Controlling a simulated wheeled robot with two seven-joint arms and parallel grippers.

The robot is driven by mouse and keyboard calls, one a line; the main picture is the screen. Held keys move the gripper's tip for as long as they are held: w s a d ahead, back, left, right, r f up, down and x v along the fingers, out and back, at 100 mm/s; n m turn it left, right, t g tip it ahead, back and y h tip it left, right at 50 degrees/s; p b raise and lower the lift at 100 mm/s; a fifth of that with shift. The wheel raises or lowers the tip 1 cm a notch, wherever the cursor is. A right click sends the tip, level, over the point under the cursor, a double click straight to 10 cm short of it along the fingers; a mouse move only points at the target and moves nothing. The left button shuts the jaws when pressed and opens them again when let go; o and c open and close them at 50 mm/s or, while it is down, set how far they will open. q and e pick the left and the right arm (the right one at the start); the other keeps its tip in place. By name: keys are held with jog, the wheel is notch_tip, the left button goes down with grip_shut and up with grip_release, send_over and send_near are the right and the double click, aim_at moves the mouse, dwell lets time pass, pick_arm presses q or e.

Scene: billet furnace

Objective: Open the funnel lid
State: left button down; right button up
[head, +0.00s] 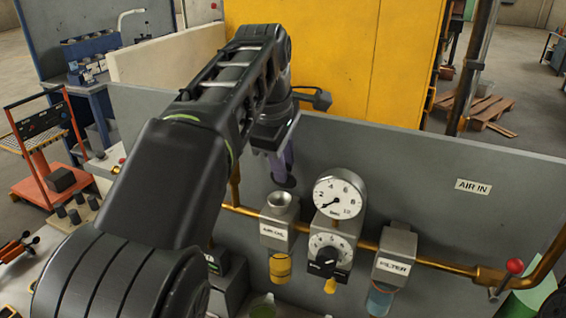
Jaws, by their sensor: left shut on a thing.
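The funnel (281,203) is a small grey metal cup on top of a labelled block on the brass pipe, and its round mouth shows open. My left gripper (287,172) points down just above and behind the funnel, apart from it. It is shut on a small dark round piece (290,182), which appears to be the funnel lid. The fingers hide most of it. My left arm crosses the middle of the view from the lower left. My right gripper is not in view.
A pressure gauge (339,195) and a black-knobbed regulator (328,252) stand right of the funnel. A filter (396,256) follows on the same brass pipe (440,265). A grey panel (440,190) rises behind. A red-knobbed valve (514,267) is at the right.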

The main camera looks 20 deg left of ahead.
pick_arm(q)
jog(key=c, duration=1.2)
grip_release()
jog(key=shift+c, duration=0.2)
jog(key=shift+r, duration=0.1)
jog(key=shift+s+r, duration=0.1)
jog(key=shift+r, duration=0.4)
jog(key=shift+s+d+r, duration=0.1)
jog(key=shift+s, duration=0.2)
jog(key=s+a, duration=0.1)
jog(key=s, duration=1)
jog(key=shift+s, duration=0.2)
